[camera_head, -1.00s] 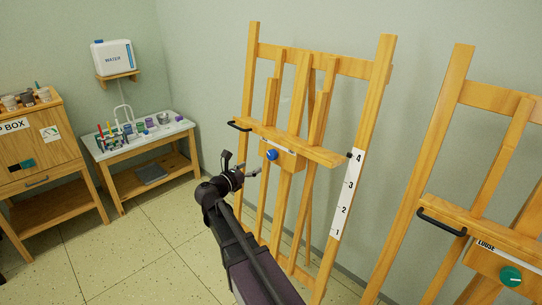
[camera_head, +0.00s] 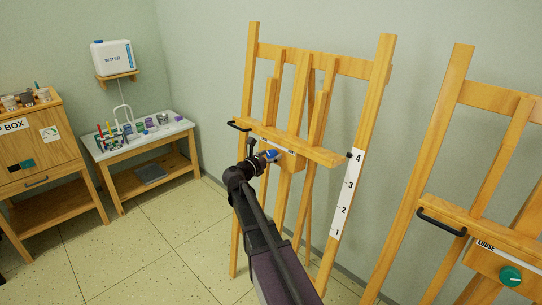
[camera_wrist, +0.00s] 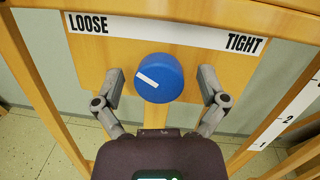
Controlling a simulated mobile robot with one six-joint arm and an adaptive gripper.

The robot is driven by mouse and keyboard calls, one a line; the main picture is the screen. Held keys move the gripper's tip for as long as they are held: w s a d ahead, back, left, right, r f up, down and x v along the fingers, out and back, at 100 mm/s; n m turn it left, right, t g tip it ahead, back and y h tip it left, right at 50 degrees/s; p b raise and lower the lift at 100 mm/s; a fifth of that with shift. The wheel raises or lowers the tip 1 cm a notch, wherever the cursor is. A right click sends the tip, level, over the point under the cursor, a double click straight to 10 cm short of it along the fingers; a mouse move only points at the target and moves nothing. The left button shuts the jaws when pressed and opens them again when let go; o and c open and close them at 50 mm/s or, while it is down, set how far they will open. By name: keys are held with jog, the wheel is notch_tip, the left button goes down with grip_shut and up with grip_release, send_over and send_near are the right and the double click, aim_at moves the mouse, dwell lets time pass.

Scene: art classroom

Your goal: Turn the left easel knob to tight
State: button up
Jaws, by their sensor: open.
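The left easel (camera_head: 372,105) stands against the wall. Its blue knob (camera_head: 271,155) sits on a wooden block below the tray, partly hidden by my gripper (camera_head: 262,157) in the head view. In the wrist view the knob (camera_wrist: 158,77) carries a white mark pointing to its upper left. A label strip (camera_wrist: 165,33) above it reads LOOSE at left and TIGHT at right. My gripper (camera_wrist: 161,82) is open, with one finger on each side of the knob and a visible gap to it on both sides.
A second easel with a green knob (camera_head: 511,276) and a LOOSE label stands at right. Black handles (camera_head: 441,222) stick out from the easel trays. A numbered strip (camera_head: 346,193) runs down the left easel's right leg. A paint table (camera_head: 150,138) stands at left; the floor between is clear.

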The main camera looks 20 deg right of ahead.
jog(key=shift+c, duration=0.2)
jog(key=c, duration=1.1)
jog(key=shift+m, duration=0.6)
jog(key=m+g, duration=0.1)
jog(key=m, duration=0.4)
jog(key=shift+h, duration=0.4)
jog(key=m+g, duration=0.1)
jog(key=m, duration=0.2)
jog(key=m+g, duration=0.1)
jog(key=m, duration=0.3)
jog(key=shift+m, duration=0.3)
jog(key=m, duration=0.3)
jog(key=m+g+p, duration=0.1)
jog(key=m, duration=0.3)
jog(key=shift+g+p, duration=0.3)
jog(key=m+y+p, duration=0.1)
jog(key=m, duration=0.4)
jog(key=shift+f+m, duration=0.1)
jog(key=shift+m, duration=0.3)
